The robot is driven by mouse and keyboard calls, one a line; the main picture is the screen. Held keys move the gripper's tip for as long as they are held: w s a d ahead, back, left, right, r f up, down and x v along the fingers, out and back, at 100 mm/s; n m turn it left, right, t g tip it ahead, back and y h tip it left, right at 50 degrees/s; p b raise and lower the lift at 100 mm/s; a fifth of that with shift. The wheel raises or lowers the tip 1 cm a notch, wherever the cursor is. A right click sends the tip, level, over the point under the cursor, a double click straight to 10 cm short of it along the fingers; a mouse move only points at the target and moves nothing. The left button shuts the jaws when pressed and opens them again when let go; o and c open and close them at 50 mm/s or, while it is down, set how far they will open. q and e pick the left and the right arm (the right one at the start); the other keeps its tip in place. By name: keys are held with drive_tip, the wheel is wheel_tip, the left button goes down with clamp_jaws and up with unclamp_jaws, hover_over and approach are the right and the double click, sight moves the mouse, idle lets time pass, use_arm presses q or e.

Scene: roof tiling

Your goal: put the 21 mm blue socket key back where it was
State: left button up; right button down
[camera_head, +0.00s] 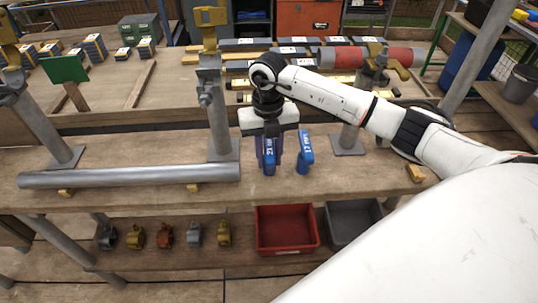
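My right arm comes in from the right, and its gripper (269,150) points down over the plank. A blue socket key (269,163) is between its fingers, which close in on the key from both sides. The label on this key looks like 21 mm but is small. A second blue socket key (305,152) stands just to the right, apart from the gripper, its label too small to read surely. Both lower ends look close to the plank; I cannot tell whether the held key touches it. My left gripper is out of view.
A grey tube (130,176) lies along the plank (330,190) at left. Upright posts (219,120) stand either side of the keys. Below are a red bin (287,230), a grey bin (352,222) and several clamps (165,235).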

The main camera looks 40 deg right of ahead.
drive_tip(key=c, duration=1.4)
unclamp_jaws()
drive_tip(key=r, duration=1.2)
drive_tip(key=shift+w+d+r, duration=0.1)
drive_tip(key=shift+w+r, duration=0.05)
drive_tip(key=shift+w, duration=0.1)
